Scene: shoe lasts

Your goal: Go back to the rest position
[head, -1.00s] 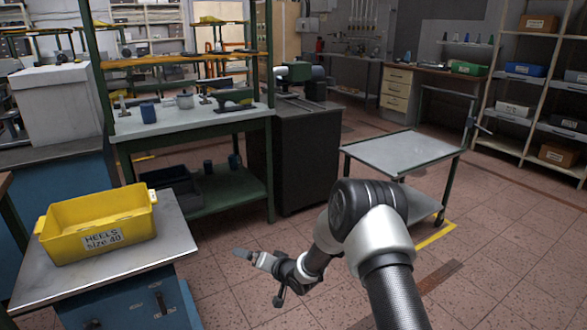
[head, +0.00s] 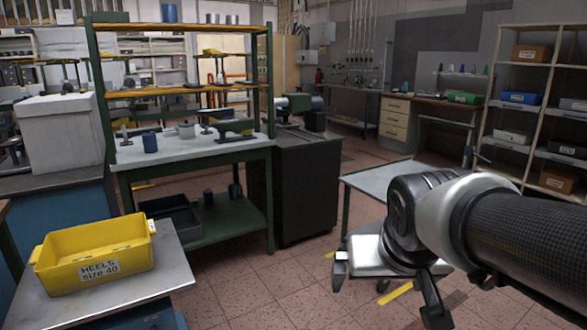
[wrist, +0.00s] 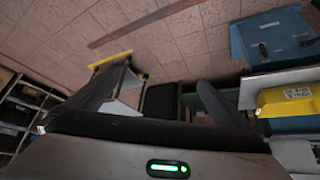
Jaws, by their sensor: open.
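My gripper (wrist: 163,78) is open and empty, with its two dark fingers spread apart in the wrist view. In the head view my arm is folded back at the right, and the gripper (head: 388,285) hangs low in front of the small grey-topped table, partly hidden by my own arm. Nothing is between the fingers, only floor and furniture beyond them.
A yellow bin labelled HEELS size 40 (head: 60,272) stands on a metal-topped blue cabinet (head: 150,272) at the left. The green-framed workbench (head: 190,155) and dark cabinet (head: 305,190) stand behind. The grey-topped table (head: 375,185) is close to my arm. Tiled floor between is clear.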

